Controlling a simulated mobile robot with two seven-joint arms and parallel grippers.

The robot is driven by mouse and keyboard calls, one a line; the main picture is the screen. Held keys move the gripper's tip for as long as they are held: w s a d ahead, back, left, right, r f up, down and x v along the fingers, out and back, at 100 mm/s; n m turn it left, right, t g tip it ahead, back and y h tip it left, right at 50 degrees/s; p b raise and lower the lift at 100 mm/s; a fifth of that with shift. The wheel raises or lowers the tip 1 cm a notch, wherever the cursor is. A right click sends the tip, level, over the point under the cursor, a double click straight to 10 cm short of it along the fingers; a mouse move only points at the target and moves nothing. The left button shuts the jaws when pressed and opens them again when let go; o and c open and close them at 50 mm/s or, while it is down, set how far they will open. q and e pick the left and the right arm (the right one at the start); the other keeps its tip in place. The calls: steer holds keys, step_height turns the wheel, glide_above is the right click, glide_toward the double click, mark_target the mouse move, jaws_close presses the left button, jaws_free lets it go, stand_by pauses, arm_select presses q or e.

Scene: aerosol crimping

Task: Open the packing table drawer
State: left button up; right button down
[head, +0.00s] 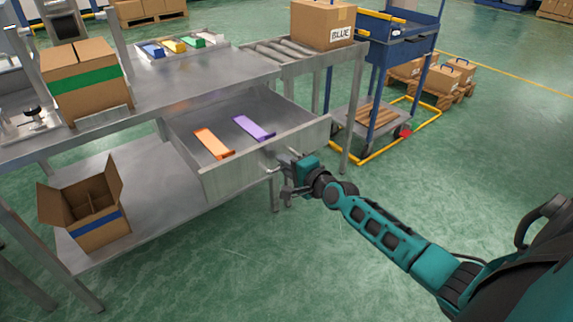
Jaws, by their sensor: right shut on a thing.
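The packing table (180,88) is a grey metal table with a lower shelf. Its drawer (225,182) stands well out of the table front, so its inside shows. An orange strip (212,143) and a purple strip (254,128) lie in the drawer. My right gripper (283,171) is at the drawer's front face, shut on the drawer handle (270,172). The gripper hides part of the handle. My left gripper is not in view.
An open carton (90,215) with dividers sits on the lower shelf. A closed carton with a green band (85,88) stands on the tabletop. A roller conveyor (285,48) carries a box labelled BLUE (318,22). A blue cart (398,45) stands behind right. The green floor in front is clear.

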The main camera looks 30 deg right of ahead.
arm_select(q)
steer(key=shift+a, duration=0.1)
arm_select(e)
steer(key=c, duration=1.3)
jaws_free()
steer(key=shift+o, duration=0.2)
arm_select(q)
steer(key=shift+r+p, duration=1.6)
arm_select(e)
steer(key=v, duration=1.2)
steer(key=shift+s, duration=0.4)
steer(key=shift+r, duration=0.1)
arm_select(q)
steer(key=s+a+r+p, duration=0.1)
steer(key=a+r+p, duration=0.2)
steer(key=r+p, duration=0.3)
steer(key=p, duration=0.5)
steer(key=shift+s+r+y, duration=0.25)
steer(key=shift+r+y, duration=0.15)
arm_select(e)
steer(key=s+a+n+g, duration=0.2)
steer(key=s+a+n, duration=0.4)
steer(key=a+n, duration=0.3)
steer(key=s+a+r+n+g+y, duration=0.1)
steer(key=s+a+n+g, duration=0.1)
steer(key=s+a+n, duration=0.5)
steer(key=a+n, duration=0.2)
steer(key=n, duration=0.1)
steer(key=shift+n+g, duration=0.3)
steer(key=shift+g, duration=0.1)
